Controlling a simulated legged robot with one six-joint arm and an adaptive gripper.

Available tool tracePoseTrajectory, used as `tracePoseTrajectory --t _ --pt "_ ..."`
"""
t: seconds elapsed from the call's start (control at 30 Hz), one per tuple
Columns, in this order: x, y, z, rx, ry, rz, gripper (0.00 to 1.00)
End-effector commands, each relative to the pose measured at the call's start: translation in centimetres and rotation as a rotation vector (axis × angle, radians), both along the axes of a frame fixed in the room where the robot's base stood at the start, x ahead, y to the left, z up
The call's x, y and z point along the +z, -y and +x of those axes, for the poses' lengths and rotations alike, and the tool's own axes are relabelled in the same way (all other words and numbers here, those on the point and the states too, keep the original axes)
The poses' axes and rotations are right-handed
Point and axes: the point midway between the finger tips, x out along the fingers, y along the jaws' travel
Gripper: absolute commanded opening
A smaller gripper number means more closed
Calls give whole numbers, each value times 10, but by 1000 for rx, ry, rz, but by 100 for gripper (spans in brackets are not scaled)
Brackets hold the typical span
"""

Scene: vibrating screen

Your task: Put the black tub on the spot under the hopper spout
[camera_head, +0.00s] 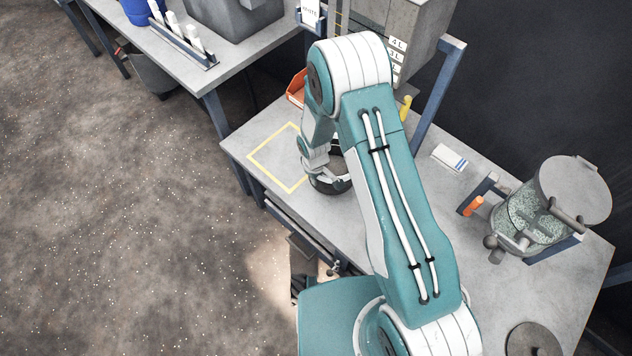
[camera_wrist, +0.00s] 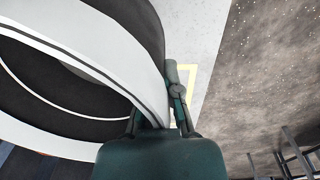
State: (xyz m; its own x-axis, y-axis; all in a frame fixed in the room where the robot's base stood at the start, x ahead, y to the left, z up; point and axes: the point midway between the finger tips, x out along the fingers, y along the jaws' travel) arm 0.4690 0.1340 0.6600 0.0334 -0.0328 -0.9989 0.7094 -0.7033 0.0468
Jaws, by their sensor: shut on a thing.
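The black tub (camera_head: 335,184) is at the bench beside the yellow outline, partly hidden by my arm in the head view. My gripper (camera_head: 323,178) is shut on the tub's near-left rim. In the wrist view, the tub's pale rim and dark inside (camera_wrist: 60,85) fill the left side, with my gripper (camera_wrist: 172,105) at the rim. I cannot tell whether the tub touches the bench. The grey hopper (camera_head: 415,30) stands behind my arm; its spout is hidden. A yellow square outline (camera_head: 270,170) marks the bench to the left of the tub, its right part covered by my arm.
An orange bin (camera_head: 297,88) and a yellow handle (camera_head: 405,108) are near the hopper. A white-and-blue block (camera_head: 449,158) lies right of my arm. A lidded glass vessel (camera_head: 535,215) stands farther right. A second bench (camera_head: 215,45) is at upper left.

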Motion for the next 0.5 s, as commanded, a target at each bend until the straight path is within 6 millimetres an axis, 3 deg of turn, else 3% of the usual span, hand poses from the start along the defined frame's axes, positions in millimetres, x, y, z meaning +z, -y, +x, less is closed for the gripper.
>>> tracePoseTrajectory --t 0.17,0.4,0.5 --pt "-10 -1 8 -1 0 0 0" --pt "-41 1 10 0 -1 2 0" --pt "-42 0 10 0 2 2 0"
